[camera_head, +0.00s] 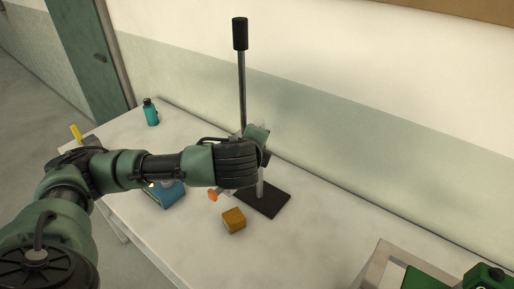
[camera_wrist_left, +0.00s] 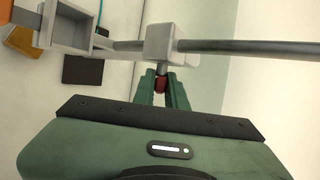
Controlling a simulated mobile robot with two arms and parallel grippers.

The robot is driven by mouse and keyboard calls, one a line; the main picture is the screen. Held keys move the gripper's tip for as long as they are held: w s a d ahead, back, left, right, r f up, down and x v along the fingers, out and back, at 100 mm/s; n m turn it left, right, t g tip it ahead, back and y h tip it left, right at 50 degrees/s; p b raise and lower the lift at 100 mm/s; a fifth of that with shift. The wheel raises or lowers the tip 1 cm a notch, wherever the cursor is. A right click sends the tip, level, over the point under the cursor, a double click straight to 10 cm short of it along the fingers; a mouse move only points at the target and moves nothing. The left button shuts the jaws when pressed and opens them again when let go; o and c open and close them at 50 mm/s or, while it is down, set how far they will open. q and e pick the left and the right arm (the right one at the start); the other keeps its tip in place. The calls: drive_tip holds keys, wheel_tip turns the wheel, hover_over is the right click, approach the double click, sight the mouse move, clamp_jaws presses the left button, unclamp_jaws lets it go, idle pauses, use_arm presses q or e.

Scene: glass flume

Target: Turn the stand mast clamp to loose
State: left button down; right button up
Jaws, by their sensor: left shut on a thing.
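The stand has a dark base plate (camera_head: 263,203) on the table and an upright mast (camera_head: 242,90) with a black cylinder on top. In the left wrist view the mast (camera_wrist_left: 250,47) runs sideways through a grey clamp block (camera_wrist_left: 165,42). A small red clamp knob (camera_wrist_left: 161,83) sticks out of the block. My left gripper (camera_wrist_left: 163,88) is shut on this knob, with a green finger on each side. In the head view my left gripper (camera_head: 262,145) is at the mast, and my wrist hides the clamp. The knob's loose or tight setting cannot be read.
An orange-brown block (camera_head: 234,220) stands in front of the base. A blue box (camera_head: 166,196) is partly behind my arm. A teal bottle (camera_head: 151,113) stands at the back left. A tray with green items (camera_head: 420,280) is at the lower right. The wall is close behind the mast.

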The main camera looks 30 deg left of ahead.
use_arm(q)
drive_tip(key=shift+f, duration=0.1)
drive_tip(key=c, duration=1.4)
unclamp_jaws()
drive_tip(key=shift+a, duration=0.1)
drive_tip(key=shift+c, duration=0.2)
drive_tip(key=v, duration=0.7)
drive_tip(key=shift+s+r, duration=0.2)
drive_tip(key=shift+s, duration=0.1)
